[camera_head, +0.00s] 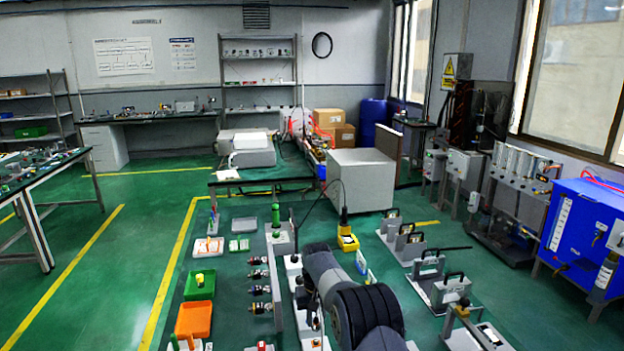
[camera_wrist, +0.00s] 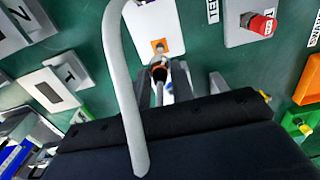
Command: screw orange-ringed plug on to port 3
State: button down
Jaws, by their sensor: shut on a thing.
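A dark plug with an orange ring (camera_wrist: 159,72) shows in the wrist view, just beyond the dark body of my gripper. My gripper (camera_wrist: 172,88) is shut on this plug; its fingertips are partly hidden, so the exact grip is unclear. A thick grey cable (camera_wrist: 120,60) arches across the wrist view in front of the gripper body. Beyond the plug is a white plate with an orange square (camera_wrist: 158,46); a gap cannot be judged. I cannot make out which port is number 3. In the head view my own arm hides the gripper and plug.
In the head view, orange (camera_head: 194,319) and green (camera_head: 200,285) trays lie left; handled fixtures (camera_head: 452,289) stand right.

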jog(key=shift+s+a+f+b, duration=0.1)
jog(key=shift+s+a+b, duration=0.15)
jog(key=shift+s+b, duration=0.1)
jog(key=shift+s+a+f+b, duration=0.1)
jog(key=shift+s+a+b, duration=0.4)
jog(key=shift+s, duration=0.4)
jog(key=shift+s+a+b, duration=0.3)
jog(key=shift+s+a, duration=0.25)
jog(key=shift+s, duration=0.35)
jog(key=shift+s+a+f+b, duration=0.1)
jog(key=shift+s+a+b, duration=0.25)
jog(key=shift+s, duration=0.35)
jog(key=shift+s+a+f+b, duration=0.1)
jog(key=shift+s+a+b, duration=0.2)
jog(key=shift+s+a, duration=0.35)
jog(key=shift+s+a+b, duration=0.25)
jog(key=shift+s+b, duration=0.05)
jog(key=shift+s, duration=0.5)
jog(key=shift+a, duration=0.1)
jog(key=shift+s+a+f+b, duration=0.1)
jog(key=shift+s+a+b, duration=0.4)
jog(key=shift+s, duration=0.55)
jog(key=shift+s+a+f+b, duration=0.1)
jog(key=shift+s+a+b, duration=0.1)
jog(key=shift+s+a, duration=0.7)
jog(key=shift+s+d, duration=0.2)
